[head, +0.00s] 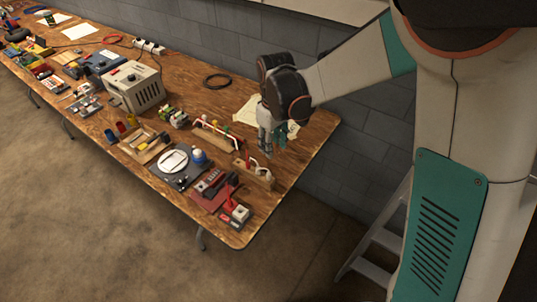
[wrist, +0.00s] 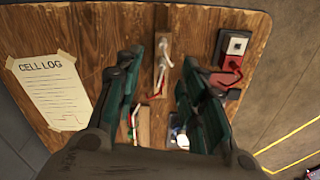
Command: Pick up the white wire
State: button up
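The white wire (wrist: 162,66) lies along a wooden block (wrist: 163,20) in the wrist view, between my fingers in the picture. A short red wire (wrist: 155,95) shows at its lower end. In the head view the white wire (head: 264,172) is a small pale shape on the wooden block (head: 252,178) near the table's right end. My gripper (wrist: 162,57) is open, with a wide gap and nothing between its teal fingers. In the head view my gripper (head: 269,145) points down above the table, behind the block in the picture; its exact height is unclear.
A taped "CELL LOG" sheet (wrist: 48,90) lies beside the block. A red and grey switch box (wrist: 232,50) stands on the other side. A wooden rack with a white and red wire (head: 215,133), a white plate (head: 173,160) and a beige instrument (head: 133,87) stand further left.

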jog(key=a+f, duration=0.1)
jog(key=f, duration=0.1)
jog(key=b, duration=0.3)
send_over(268, 173)
notch_tip(268, 173, down, 8)
jog(key=shift+s+d+f, duration=0.1)
jog(key=shift+d+f, duration=0.05)
jog(key=shift+f, duration=0.1)
notch_tip(268, 173, down, 5)
jog(key=b, duration=0.2)
jog(key=shift+f+b, duration=0.1)
jog(key=shift+b, duration=0.2)
grip_shut()
